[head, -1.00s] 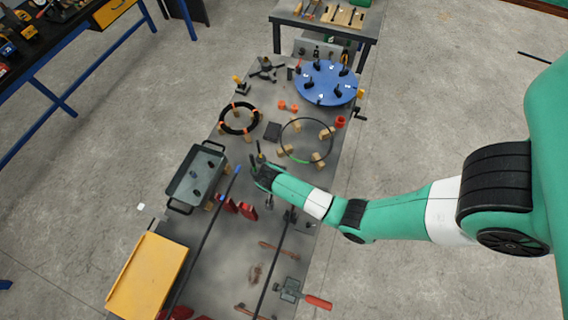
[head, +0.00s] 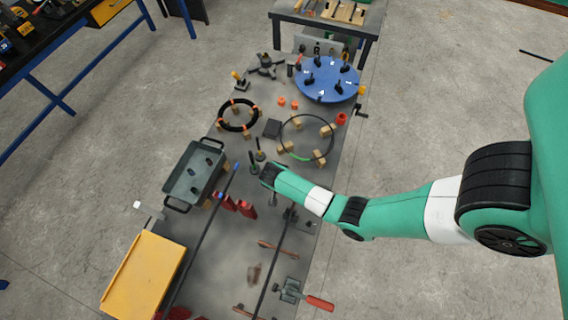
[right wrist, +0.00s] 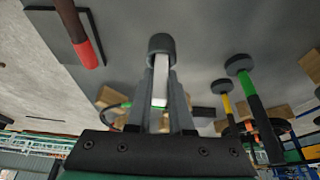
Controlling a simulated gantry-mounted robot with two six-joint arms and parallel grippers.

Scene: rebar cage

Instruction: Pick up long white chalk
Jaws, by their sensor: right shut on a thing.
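My right gripper (head: 267,178) is over the middle of the workbench in the head view. In the right wrist view my right gripper (right wrist: 160,75) is shut on a long white stick, which I take to be the white chalk (right wrist: 160,88). A dark round end shows at the fingertips, and the fingers hide the stick's sides. In the head view the stick is too small to make out clearly. My left gripper is not in view.
Two dark upright pieces (head: 253,163) stand beside my right gripper; the wrist view shows similar round-ended ones with green (right wrist: 247,80) and yellow bands. A metal tray (head: 193,176), red blocks (head: 246,208), a ring on wooden blocks (head: 307,138) and a blue turntable (head: 328,78) are nearby.

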